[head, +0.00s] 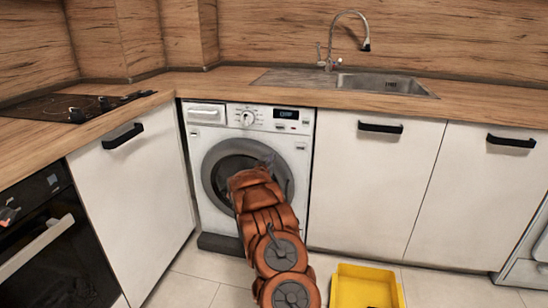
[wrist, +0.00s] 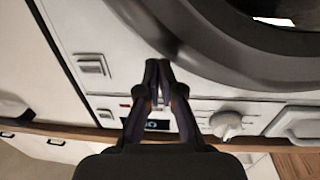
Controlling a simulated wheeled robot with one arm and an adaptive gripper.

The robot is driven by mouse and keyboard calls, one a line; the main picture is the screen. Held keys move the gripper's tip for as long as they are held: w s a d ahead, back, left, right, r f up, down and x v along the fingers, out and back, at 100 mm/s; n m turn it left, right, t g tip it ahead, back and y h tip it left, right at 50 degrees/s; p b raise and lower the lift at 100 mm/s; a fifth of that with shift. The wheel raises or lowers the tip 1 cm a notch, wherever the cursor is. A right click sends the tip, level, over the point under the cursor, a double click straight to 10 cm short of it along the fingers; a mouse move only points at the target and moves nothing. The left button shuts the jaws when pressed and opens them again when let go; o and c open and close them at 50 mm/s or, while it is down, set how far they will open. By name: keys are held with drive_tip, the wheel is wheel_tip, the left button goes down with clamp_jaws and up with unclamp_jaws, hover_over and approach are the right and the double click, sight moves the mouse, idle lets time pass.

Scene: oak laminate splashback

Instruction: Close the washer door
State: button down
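The white washer (head: 206,132) stands under the counter with its round, grey-rimmed door (head: 213,172) facing me. The door looks flush or nearly flush with the front; I cannot tell whether it is fully shut. My arm covers its right and lower part. In the wrist view, the dark door rim (wrist: 215,50) fills the upper right. My gripper (wrist: 158,66) has its fingertips together, with nothing seen between them, beside the rim and over the washer's white front. Contact with the rim cannot be told. In the head view the fingers are mostly hidden by my arm.
The washer's dial (wrist: 226,124) and display (head: 286,114) are near the gripper. White cabinets (head: 365,180) flank the washer. A yellow bin (head: 345,291) stands on the floor right of my arm. An oven (head: 55,255) is at left. The wooden counter (head: 230,84) runs above.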

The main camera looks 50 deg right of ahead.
drive_tip(key=shift+s+d+r, duration=0.45)
drive_tip(key=shift+d+r, duration=0.05)
drive_tip(key=shift+d, duration=0.1)
drive_tip(key=shift+f, duration=0.1)
drive_tip(key=shift+d+f, duration=0.2)
drive_tip(key=shift+f, duration=0.05)
drive_tip(key=p+v, duration=0.1)
drive_tip(key=v, duration=1.4)
drive_tip(key=shift+a+f, duration=0.1)
